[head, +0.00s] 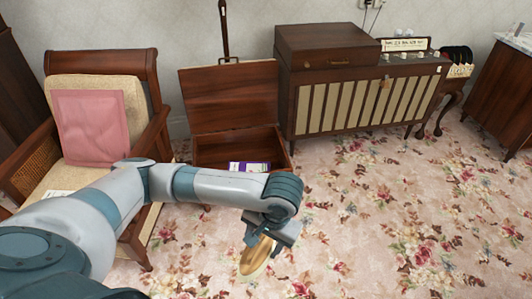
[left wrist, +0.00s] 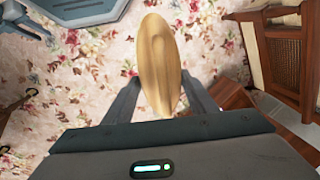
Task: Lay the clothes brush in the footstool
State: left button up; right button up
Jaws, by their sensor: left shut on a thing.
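The clothes brush (head: 257,258) is a pale, oval wooden piece. My left gripper (head: 266,239) is shut on it and holds it above the flowered carpet, in front of the footstool. In the left wrist view the brush (left wrist: 160,62) sticks out between the two fingers (left wrist: 163,100). The footstool (head: 238,145) looks like a low dark wooden box with its lid (head: 228,97) raised at the back. A purple and white packet (head: 249,167) shows in its opening. My left forearm hides the footstool's lower front. My right gripper is not in view.
A wooden armchair (head: 146,66) with a pink cushion (head: 91,127) stands left of the footstool. A record cabinet (head: 360,100) stands close on its right. The carpet (head: 400,220) at front right is clear.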

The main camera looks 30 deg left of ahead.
aim_at(265, 158)
jog(key=i+u, duration=0.2)
jog(key=i, duration=0.5)
jog(key=i+l+u, duration=0.2)
jog(key=i, duration=0.55)
jog(key=i+u, duration=0.4)
jog(key=i, duration=1.05)
